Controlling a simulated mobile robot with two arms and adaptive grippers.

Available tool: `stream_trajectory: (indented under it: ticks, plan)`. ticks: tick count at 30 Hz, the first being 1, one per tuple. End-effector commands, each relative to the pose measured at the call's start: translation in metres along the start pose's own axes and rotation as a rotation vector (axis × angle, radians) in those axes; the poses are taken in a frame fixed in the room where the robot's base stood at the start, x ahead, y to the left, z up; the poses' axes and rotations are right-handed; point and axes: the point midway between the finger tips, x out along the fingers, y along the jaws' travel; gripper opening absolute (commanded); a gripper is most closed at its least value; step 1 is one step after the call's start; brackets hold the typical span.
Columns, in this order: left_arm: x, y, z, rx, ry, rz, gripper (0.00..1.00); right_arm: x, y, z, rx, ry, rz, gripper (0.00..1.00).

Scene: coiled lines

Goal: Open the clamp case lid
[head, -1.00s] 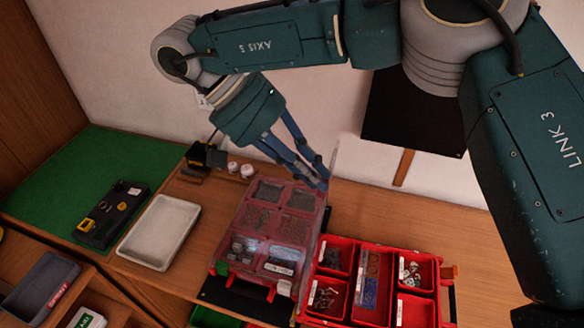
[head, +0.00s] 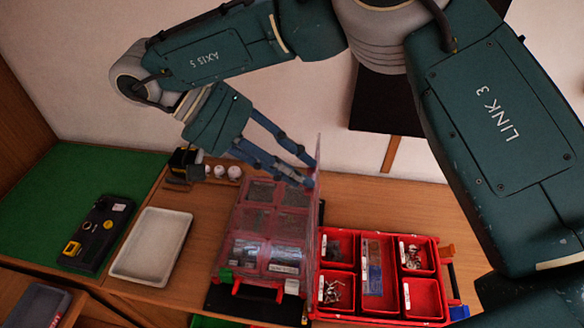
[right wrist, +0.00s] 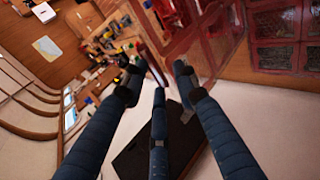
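The clamp case (head: 242,290) is a red box with a grid of compartments on the wooden counter, mid-view in the head view. Its clear reddish lid (head: 318,225) stands up along the case's right side, nearly edge-on. My right gripper (head: 302,172) has its blue fingers at the lid's upper part, seemingly touching it. In the right wrist view its fingertips (right wrist: 158,80) are spread apart, with a thin reddish edge of the lid (right wrist: 152,55) between them. Contact is hard to tell there. My left gripper is not in view.
A red tray (head: 403,319) with several open bins of small parts stands right of the case. A white tray (head: 125,262), a dark device (head: 100,235) and a green mat (head: 60,190) lie to the left. A wall rises behind the counter.

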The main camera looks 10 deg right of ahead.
Motion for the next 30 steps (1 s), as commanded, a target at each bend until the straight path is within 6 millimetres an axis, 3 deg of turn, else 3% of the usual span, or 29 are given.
stream_trajectory:
  ticks: [1, 14, 30]
  plan:
    - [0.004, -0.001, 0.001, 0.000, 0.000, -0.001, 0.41, 0.012, -0.023, 0.010, -0.032, -0.021, -0.028, 0.29]
    - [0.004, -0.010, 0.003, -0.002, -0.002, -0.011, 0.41, 0.009, -0.019, 0.010, -0.029, -0.018, -0.027, 0.29]
    - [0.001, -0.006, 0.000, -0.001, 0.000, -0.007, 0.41, -0.057, 0.060, 0.003, -0.002, 0.000, 0.000, 0.29]
